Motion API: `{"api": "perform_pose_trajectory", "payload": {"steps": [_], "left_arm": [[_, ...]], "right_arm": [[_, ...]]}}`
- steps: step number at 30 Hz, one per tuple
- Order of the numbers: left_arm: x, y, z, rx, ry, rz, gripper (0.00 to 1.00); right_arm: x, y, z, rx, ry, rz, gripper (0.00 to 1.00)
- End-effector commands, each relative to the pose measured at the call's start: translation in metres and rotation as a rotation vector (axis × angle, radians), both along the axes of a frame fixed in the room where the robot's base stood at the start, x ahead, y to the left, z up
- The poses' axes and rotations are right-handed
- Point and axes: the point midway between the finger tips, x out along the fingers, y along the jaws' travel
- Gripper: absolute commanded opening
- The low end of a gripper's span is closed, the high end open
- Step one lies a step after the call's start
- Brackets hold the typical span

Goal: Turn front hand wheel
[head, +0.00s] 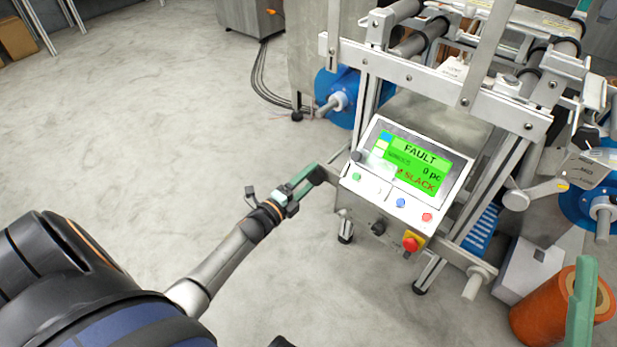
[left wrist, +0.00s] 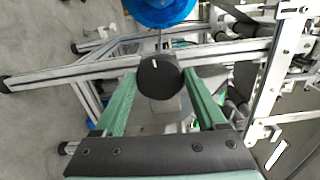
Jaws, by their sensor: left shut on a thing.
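A round black knob (left wrist: 160,68) with a short white mark on its face sits between the green fingers of my left gripper (left wrist: 160,82) in the left wrist view. I take it to be the front hand wheel. The gripper is shut on it, one finger at each side. In the head view my left gripper (head: 316,174) reaches to the machine frame just left of the control panel (head: 372,190); the knob is not clear there. A green finger, probably of my right gripper (head: 581,305), shows at the lower right; its opening cannot be told.
The panel's green screen (head: 420,163) reads FAULT and SLACK. A red stop button (head: 411,244) sits below it. Rollers and rails stand above. An orange roll (head: 540,318) is at the lower right. Cables (head: 262,75) lie by a cabinet; the floor on the left is clear.

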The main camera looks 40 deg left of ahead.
Motion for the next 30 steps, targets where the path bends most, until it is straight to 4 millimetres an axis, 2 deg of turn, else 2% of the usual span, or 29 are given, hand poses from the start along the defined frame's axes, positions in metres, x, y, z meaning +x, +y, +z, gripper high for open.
{"api": "perform_pose_trajectory", "payload": {"steps": [18,19,26,30], "left_arm": [[0.0004,0.0009,0.0003,-0.045,0.002,0.002,0.18],[0.0004,0.0009,0.0003,-0.045,0.002,0.002,0.74],[0.0002,0.0006,0.0002,-0.044,0.002,0.001,1.00],[0.0001,0.0004,0.0001,-0.043,0.003,0.001,1.00]], "right_arm": [[0.0001,-0.0003,0.0016,-0.003,-0.003,-0.002,0.62],[0.0001,-0.0003,0.0016,-0.003,-0.003,-0.002,0.62],[0.0003,-0.0004,0.0015,-0.003,-0.002,-0.003,0.62],[0.0004,-0.0006,0.0016,-0.001,-0.002,-0.005,0.62]]}}
